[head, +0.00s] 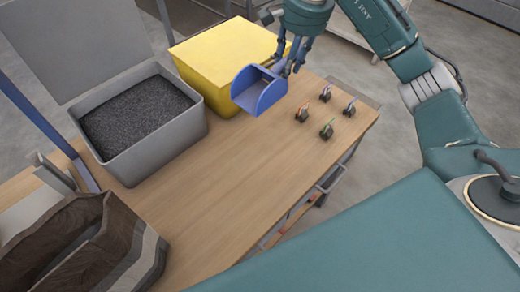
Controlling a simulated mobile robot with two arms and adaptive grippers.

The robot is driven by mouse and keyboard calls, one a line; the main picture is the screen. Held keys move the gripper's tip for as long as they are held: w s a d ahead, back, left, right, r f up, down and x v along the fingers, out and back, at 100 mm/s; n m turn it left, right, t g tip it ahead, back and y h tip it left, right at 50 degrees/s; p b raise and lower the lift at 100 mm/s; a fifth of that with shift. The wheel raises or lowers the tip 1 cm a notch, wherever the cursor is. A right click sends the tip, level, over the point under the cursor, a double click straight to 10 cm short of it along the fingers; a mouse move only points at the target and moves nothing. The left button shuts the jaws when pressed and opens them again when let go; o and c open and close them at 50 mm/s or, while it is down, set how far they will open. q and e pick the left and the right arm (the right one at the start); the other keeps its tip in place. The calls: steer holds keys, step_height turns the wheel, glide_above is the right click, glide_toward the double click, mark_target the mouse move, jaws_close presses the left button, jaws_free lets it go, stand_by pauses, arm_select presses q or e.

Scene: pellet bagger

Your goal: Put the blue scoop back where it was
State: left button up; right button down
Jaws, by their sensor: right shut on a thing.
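The blue scoop (259,90) is in the upper middle of the head view, with its open mouth toward the lower left. My right gripper (287,66) is shut on the blue scoop at its back end, where the fingers partly hide the handle. The scoop overlaps the front right of the yellow box (217,53) in the picture. It appears held above the wooden table (215,187), but the gap below it is hard to judge. My left gripper is not in view.
A grey bin (150,159) full of dark pellets stands left of the yellow box. Several small clips (326,131) lie on the table's right side. A brown-patterned open bag (85,245) is at the lower left beside a blue post (45,130). The table's middle is clear.

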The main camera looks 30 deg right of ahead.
step_height(320, 180, down, 15)
steer(key=shift+d+f+p, duration=0.1)
steer(key=shift+f+p, duration=0.1)
steer(key=shift+p, duration=0.75)
steer(key=shift+f+p, duration=0.35)
steer(key=shift+f, duration=2.15)
steer(key=c, duration=1.3)
jaws_free()
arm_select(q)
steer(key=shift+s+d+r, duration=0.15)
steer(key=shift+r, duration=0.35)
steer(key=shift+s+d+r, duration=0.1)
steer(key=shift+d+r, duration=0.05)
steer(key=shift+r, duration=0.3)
